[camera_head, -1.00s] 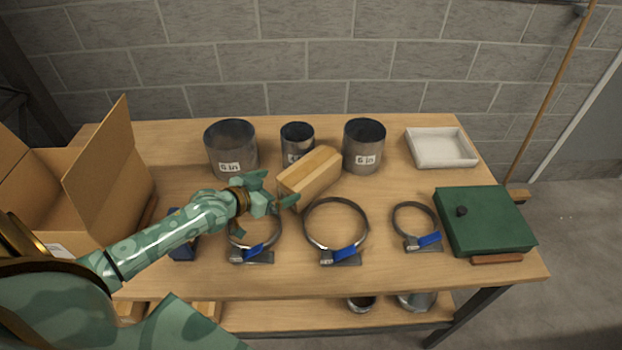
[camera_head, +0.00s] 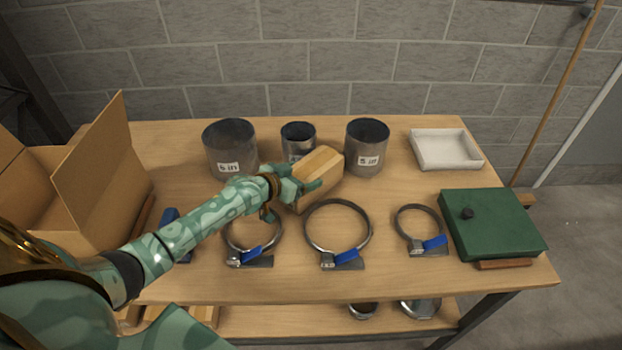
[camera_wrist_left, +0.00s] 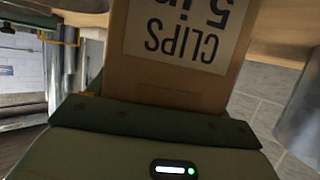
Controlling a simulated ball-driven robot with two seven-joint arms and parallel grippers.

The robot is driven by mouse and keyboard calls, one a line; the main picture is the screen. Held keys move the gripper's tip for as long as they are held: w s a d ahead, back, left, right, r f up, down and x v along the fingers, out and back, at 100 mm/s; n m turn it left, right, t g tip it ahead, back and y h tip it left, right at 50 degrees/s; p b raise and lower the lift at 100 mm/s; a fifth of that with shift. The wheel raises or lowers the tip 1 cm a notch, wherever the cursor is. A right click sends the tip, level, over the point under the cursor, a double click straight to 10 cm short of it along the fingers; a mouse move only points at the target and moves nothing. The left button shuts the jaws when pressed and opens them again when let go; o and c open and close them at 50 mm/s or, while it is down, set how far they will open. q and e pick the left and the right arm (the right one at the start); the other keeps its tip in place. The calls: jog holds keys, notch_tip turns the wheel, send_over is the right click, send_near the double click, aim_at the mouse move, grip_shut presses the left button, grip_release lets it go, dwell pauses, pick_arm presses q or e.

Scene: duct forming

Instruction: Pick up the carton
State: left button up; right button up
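The carton (camera_head: 326,165) is a small tan box beside the metal cylinders at the back of the table. My left gripper (camera_head: 300,184) is at the carton's near left end, with one finger in front of its near face. The far finger's contact is hard to see, so I cannot tell whether the grip is closed. In the left wrist view the carton (camera_wrist_left: 170,83) fills the space right before the gripper, its white label reading "CLIPS 5 in" upside down. My right gripper is not in view.
Labelled metal cylinders (camera_head: 229,148) stand behind the carton. Ring clamps with blue handles (camera_head: 338,234) lie in front. A large open cardboard box (camera_head: 95,190) is at the left. A white tray (camera_head: 445,149) and a green case (camera_head: 492,224) are at the right.

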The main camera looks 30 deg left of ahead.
pick_arm(q)
jog(key=c, duration=0.8)
jog(key=shift+w+r, duration=0.1)
jog(key=shift+r, duration=0.05)
